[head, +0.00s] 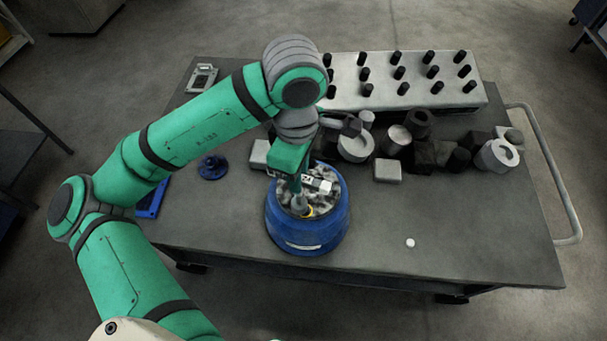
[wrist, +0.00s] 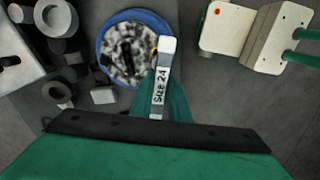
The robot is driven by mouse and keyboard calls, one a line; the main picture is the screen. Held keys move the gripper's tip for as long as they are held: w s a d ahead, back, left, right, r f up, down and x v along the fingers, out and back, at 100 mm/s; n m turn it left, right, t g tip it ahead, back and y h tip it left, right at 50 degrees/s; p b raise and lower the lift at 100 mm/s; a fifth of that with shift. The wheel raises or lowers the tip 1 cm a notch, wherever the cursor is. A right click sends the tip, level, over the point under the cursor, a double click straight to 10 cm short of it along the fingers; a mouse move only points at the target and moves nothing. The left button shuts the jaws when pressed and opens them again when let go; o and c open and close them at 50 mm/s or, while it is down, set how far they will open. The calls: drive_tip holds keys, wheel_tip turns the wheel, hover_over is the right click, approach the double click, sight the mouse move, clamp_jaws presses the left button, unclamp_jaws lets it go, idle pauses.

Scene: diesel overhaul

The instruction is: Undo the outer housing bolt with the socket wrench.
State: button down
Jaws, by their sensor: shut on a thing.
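The blue round housing (head: 290,235) stands on the bench, its inside a mottled grey. It also shows in the wrist view (wrist: 107,70), with a dark piece (wrist: 126,53) near the middle; I cannot tell if that is the bolt. My gripper (head: 296,188) points down over the housing's left part. It is shut on the socket wrench (head: 318,184), a pale tool marked "Size 24" in the wrist view (wrist: 161,80). A yellow ring (head: 308,211) shows at the tool's lower end. Whether the socket touches a bolt is hidden.
Behind the housing lie several grey and dark parts (head: 388,170) and a rack (head: 350,98) of black pegs. A blue flanged part (head: 212,168) and blue tray (head: 150,200) lie left. A small white piece (head: 410,243) lies right on otherwise clear bench.

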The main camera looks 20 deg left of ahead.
drive_tip(key=shift+r, duration=0.15)
drive_tip(key=shift+r, duration=1.7)
drive_tip(key=shift+r, duration=2.95)
drive_tip(key=shift+s, duration=0.1)
drive_tip(key=s+d, duration=0.2)
drive_tip(key=s, duration=0.4)
drive_tip(key=shift+s, duration=0.25)
